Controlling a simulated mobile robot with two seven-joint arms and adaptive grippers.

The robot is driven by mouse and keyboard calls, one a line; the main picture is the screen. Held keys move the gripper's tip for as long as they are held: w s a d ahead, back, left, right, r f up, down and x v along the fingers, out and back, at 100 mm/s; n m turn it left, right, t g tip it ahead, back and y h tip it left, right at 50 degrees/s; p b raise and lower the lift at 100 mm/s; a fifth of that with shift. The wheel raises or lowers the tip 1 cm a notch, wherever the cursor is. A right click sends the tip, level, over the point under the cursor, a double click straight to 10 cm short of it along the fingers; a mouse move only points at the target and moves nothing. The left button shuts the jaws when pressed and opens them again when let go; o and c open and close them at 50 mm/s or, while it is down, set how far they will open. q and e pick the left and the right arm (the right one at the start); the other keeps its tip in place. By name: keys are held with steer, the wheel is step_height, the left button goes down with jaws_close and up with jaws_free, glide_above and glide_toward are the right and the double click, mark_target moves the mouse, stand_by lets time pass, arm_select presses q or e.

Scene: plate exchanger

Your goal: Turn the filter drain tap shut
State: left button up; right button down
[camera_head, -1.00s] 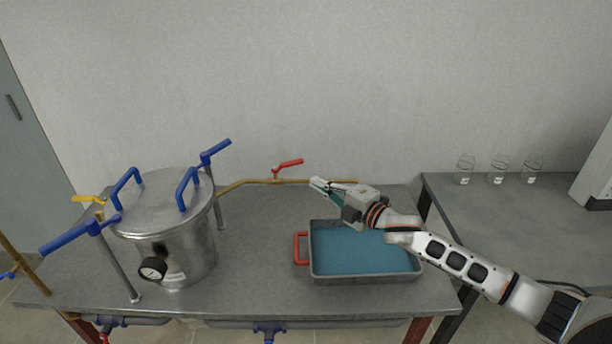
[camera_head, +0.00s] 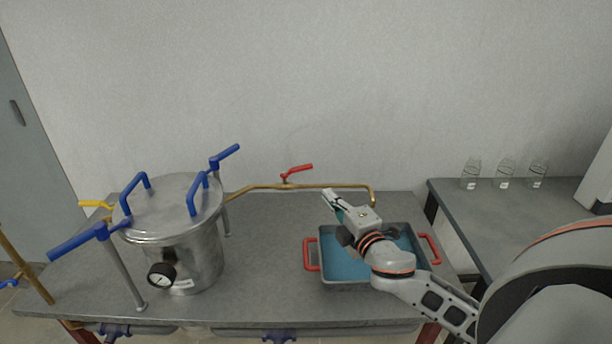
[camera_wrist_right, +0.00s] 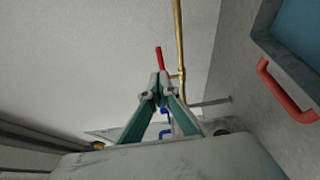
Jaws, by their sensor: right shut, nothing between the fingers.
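The drain tap has a red lever handle (camera_head: 297,171) on the brass pipe (camera_head: 335,186), which runs from the filter vessel (camera_head: 180,240) toward the right and bends down over the tray. The lever tilts up to the right, at a slant to the pipe. My right gripper (camera_head: 332,196) is shut and empty, in front of the pipe and to the right of the tap. In the right wrist view the red lever (camera_wrist_right: 159,58) shows just beyond my shut fingertips (camera_wrist_right: 158,84), beside the pipe (camera_wrist_right: 179,50). I cannot tell the exact gap. My left gripper is out of view.
A blue-lined tray (camera_head: 338,283) with red handles stands under my right wrist. Blue handles and a gauge (camera_head: 161,275) stick out from the vessel, with a yellow lever (camera_head: 95,204) at its left. Several glass bottles (camera_head: 505,174) stand on the right bench.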

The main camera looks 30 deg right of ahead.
mark_target(306, 170)
steer(key=w, duration=0.4)
steer(key=w+d, duration=0.1)
steer(key=w, duration=0.6)
steer(key=shift+w+d, duration=0.25)
steer(key=shift+w, duration=0.1)
steer(key=shift+d, duration=0.1)
